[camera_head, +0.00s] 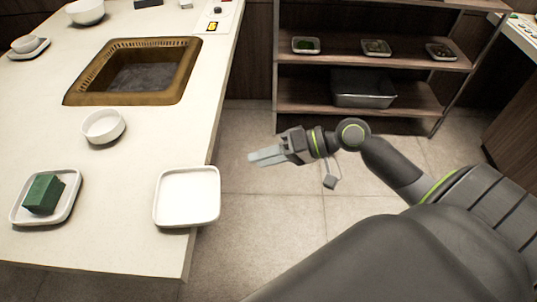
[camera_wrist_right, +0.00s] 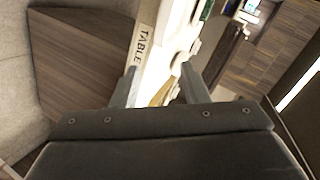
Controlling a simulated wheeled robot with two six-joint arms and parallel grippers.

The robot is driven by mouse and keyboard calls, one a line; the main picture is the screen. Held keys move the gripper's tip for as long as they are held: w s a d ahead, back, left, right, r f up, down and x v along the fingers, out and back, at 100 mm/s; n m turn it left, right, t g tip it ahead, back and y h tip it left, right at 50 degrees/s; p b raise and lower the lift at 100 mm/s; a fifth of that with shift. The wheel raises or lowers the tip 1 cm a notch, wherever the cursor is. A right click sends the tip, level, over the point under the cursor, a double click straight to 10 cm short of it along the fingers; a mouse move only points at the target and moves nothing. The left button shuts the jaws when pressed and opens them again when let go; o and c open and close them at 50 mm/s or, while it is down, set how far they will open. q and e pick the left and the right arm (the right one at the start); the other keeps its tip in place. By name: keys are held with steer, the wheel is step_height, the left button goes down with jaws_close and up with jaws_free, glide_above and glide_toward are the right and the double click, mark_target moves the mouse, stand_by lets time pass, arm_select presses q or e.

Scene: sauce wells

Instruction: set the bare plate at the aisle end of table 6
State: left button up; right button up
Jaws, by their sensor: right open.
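A bare white square plate (camera_head: 187,197) lies flat at the right edge of the pale table (camera_head: 120,247), with its right side at or slightly over the edge. My right gripper (camera_head: 252,158) is in the air beyond the table's edge, to the upper right of the plate and apart from it. In the right wrist view the two fingers (camera_wrist_right: 157,75) stand apart with nothing between them. That view also shows a sign reading "TABLE" (camera_wrist_right: 141,55); any number on it cannot be read. My left gripper is not in view.
Left of the bare plate, a plate (camera_head: 17,212) holds a green block (camera_head: 43,194). A white bowl (camera_head: 103,126) stands near the sunken basin (camera_head: 185,55). A wooden shelf (camera_head: 300,92) with small dishes and a metal tub (camera_head: 362,92) stands behind. The floor between is clear.

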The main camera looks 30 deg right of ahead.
steer(key=shift+s+d+r, duration=0.15)
steer(key=shift+s+d, duration=0.05)
steer(key=shift+d, duration=0.05)
